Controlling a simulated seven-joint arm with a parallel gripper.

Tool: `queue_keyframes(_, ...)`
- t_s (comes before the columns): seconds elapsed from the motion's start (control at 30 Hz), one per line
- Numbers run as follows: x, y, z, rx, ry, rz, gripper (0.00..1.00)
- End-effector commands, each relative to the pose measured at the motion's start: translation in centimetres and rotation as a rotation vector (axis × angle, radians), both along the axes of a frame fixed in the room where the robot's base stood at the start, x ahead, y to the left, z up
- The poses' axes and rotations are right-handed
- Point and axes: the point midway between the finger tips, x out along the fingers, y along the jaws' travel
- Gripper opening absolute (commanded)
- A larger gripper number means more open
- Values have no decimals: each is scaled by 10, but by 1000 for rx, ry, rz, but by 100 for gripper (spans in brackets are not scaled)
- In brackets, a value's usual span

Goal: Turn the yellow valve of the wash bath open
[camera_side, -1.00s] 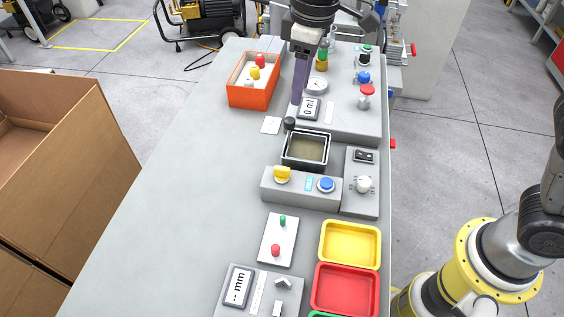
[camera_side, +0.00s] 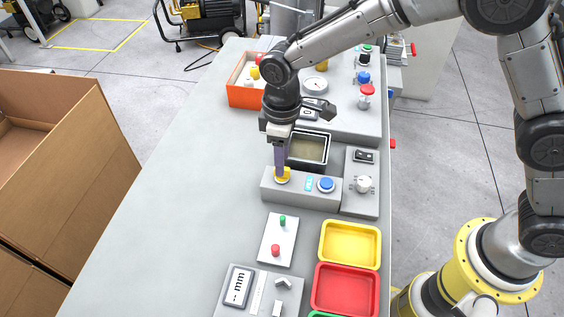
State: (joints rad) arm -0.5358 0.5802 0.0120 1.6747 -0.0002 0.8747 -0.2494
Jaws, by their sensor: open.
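The yellow valve (camera_side: 284,177) sits on the left of the grey front panel (camera_side: 304,196) of the wash bath. My gripper (camera_side: 281,178) points down right over the valve, its purple-grey fingers covering most of it. The fingers are open; whether they touch the valve cannot be told from this side. The wash bath (camera_side: 310,149) is a dark-rimmed square basin behind the panel, partly hidden by my wrist.
A blue button (camera_side: 326,184) and a small cyan display (camera_side: 309,184) are right of the valve. A grey box with a white knob (camera_side: 364,184) stands further right. The orange bin (camera_side: 240,96) is behind, partly covered by my arm. The table's left side is clear.

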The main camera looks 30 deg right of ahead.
Motion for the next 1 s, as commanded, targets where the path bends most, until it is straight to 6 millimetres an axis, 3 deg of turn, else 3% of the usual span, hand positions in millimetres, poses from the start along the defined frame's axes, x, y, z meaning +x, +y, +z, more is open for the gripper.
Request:
queue_keyframes(0.2,0,0,-21,-1,1,0,46)
queue_keyframes(0.53,0,0,-24,0,0,0,46)
queue_keyframes(0.57,0,0,-24,0,0,0,44)
queue_keyframes(0.8,0,0,-24,0,0,0,1)
queue_keyframes(1.0,0,0,-24,0,0,0,0)
